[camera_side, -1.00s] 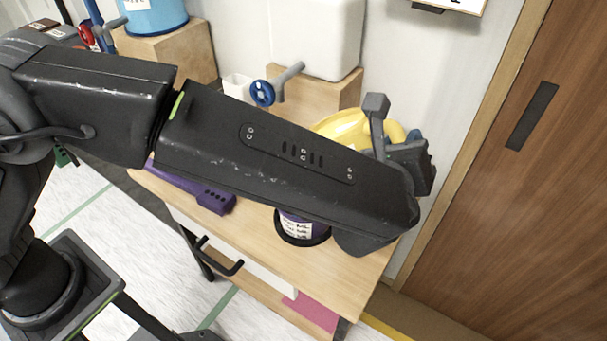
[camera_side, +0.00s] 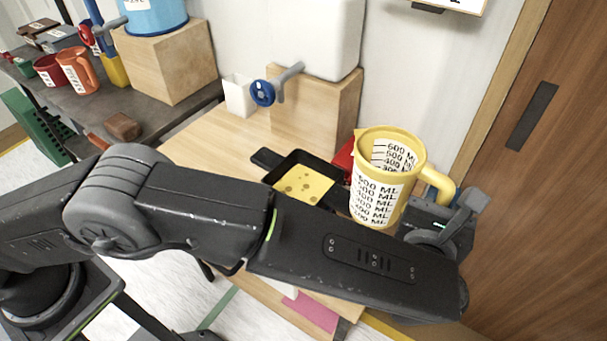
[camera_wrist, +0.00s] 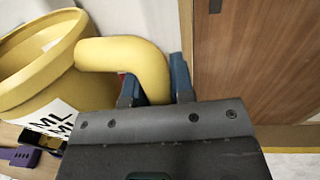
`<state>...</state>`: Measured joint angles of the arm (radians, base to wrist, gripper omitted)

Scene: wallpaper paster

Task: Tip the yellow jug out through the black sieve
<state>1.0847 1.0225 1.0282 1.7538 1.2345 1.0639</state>
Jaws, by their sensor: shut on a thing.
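The yellow jug (camera_side: 378,195) stands near upright in the air at the right of the side view, its printed measuring scale facing the camera. Its handle (camera_wrist: 125,60) sits between the blue fingers of my gripper (camera_wrist: 155,85) in the wrist view. My gripper (camera_side: 440,208) is shut on that handle. The black sieve (camera_side: 266,159), square with a short handle, lies left of the jug. It holds a yellow layer with brown lumps. My arm hides its near side and what is below it. The jug's inner bottom is out of sight.
A wooden block (camera_side: 322,118) carries a white tank with a blue-handled tap (camera_side: 263,93). A small white cup (camera_side: 239,95) stands beside it. A red object (camera_side: 343,158) is behind the jug. The brown door (camera_side: 540,190) is close on the right.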

